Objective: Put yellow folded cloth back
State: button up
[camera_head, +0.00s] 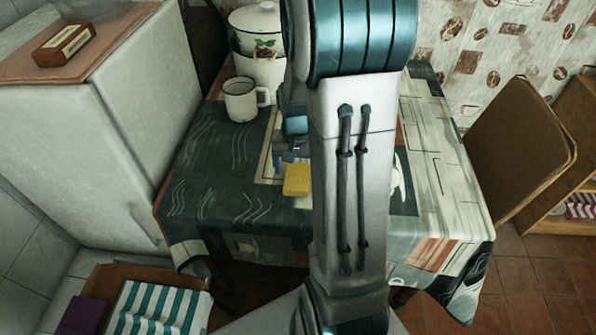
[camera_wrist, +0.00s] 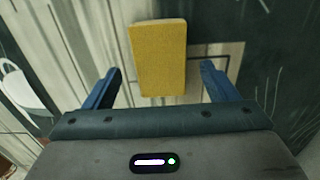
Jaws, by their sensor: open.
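The yellow folded cloth (camera_head: 297,179) lies flat on the patterned tablecloth of the table (camera_head: 220,205), near its front edge and just left of my arm. In the wrist view the yellow folded cloth (camera_wrist: 158,58) is a plain upright rectangle ahead of my gripper. My gripper (camera_wrist: 162,80) is open, with one blue finger on each side of the cloth's near end and gaps between. The fingers do not touch the cloth. In the head view my gripper (camera_head: 287,155) is largely hidden behind my arm, close to the cloth.
A white enamel mug (camera_head: 240,100) and a lidded white pot (camera_head: 257,60) stand at the back left of the table. A white cabinet (camera_head: 110,140) is at left, with a box (camera_head: 64,45) on top. A crate (camera_head: 135,272) with striped cloth (camera_head: 158,308) sits on the floor. A chair (camera_head: 520,150) stands right.

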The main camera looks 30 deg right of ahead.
aim_at(297, 177)
notch_tip(297, 177, up, 8)
jog(key=s+a+r+n+t, duration=0.2)
jog(key=s+a+r+n, duration=0.4)
jog(key=s+a, duration=0.6)
jog(key=shift+r+n+p, duration=0.2)
jog(key=shift+n+p, duration=0.2)
jog(key=shift+t, duration=0.3)
jog(key=p+v, duration=0.2)
jog(key=w+p+v, duration=0.1)
jog(key=p+v, duration=0.1)
jog(key=shift+d+r, duration=0.15)
jog(key=shift+r, duration=0.3)
